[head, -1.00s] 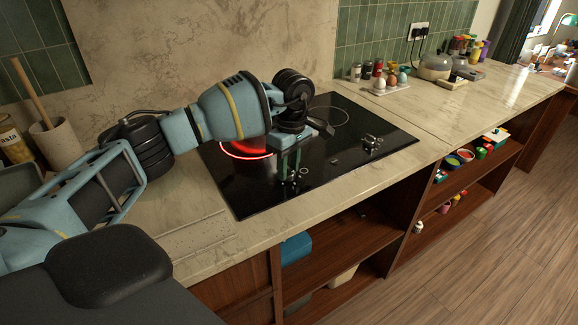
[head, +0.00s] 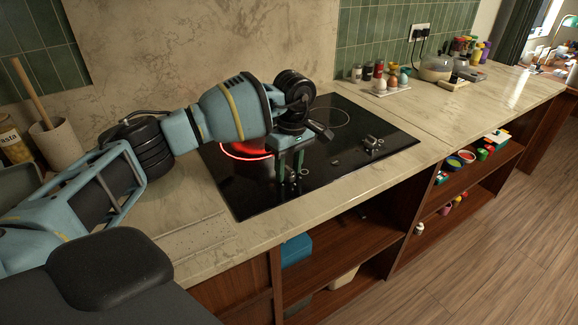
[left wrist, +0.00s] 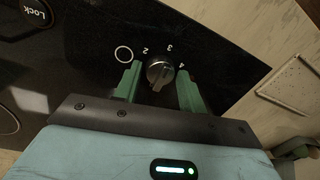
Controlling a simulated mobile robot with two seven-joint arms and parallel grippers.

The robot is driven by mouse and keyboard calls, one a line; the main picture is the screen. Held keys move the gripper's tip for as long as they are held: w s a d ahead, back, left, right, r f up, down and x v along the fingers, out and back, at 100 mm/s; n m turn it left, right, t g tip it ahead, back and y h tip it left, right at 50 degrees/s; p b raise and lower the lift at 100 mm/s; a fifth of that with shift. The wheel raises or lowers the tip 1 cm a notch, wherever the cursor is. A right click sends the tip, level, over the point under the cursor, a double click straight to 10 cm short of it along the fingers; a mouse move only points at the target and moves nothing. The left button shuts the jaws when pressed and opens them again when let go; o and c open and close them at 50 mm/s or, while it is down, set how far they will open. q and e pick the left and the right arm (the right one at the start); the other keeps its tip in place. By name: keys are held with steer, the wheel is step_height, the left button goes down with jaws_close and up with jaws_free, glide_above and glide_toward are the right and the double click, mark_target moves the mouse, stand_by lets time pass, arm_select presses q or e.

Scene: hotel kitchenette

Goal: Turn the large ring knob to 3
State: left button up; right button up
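A silver knob (left wrist: 160,73) stands on the black hob (head: 350,160), with 2, 3 and 4 printed around it and a white circle near the 2. Its pointer has a pale mark at the upper side, roughly toward the 3 and 4; the exact setting is hard to tell. My left gripper (left wrist: 158,92) is open, its two green fingers on either side of the knob with gaps visible. My right gripper is not in view.
A cooking ring (head: 240,151) glows red behind my left gripper. More knobs (head: 371,142) stand at the hob's right front. The counter (head: 470,105) to the right is largely clear.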

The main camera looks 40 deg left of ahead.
arm_select(q)
steer(key=shift+w+r, duration=0.15)
steer(key=shift+r, duration=1.8)
steer(key=shift+w+r, duration=0.15)
steer(key=shift+r, duration=1.8)
steer(key=shift+d, duration=0.1)
